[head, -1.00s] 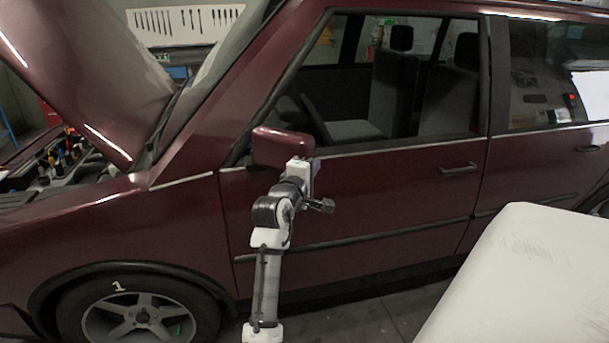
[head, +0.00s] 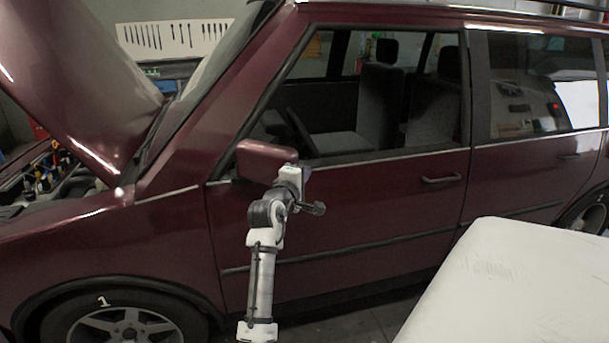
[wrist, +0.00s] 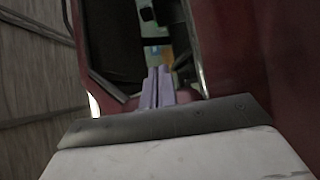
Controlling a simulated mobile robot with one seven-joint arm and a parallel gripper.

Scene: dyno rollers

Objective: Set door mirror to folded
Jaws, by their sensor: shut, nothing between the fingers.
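The burgundy door mirror (head: 262,160) sticks out from the front door, at the lower front corner of its window, in the head view. Its housing shows; its glass faces away from me there. My gripper (head: 306,172) is beside the mirror's right end, its fingers partly hidden behind my wrist. I cannot tell whether it touches the mirror. In the wrist view, the purplish fingers of my gripper (wrist: 157,86) are together and empty, before a dark, red-edged opening or reflective surface; which one it is I cannot tell.
The burgundy car (head: 345,215) fills the view, its hood (head: 75,80) raised at left. The front door handle (head: 441,180) lies right of the mirror. A white padded surface (head: 520,285) takes up the lower right. Some floor shows between it and the car.

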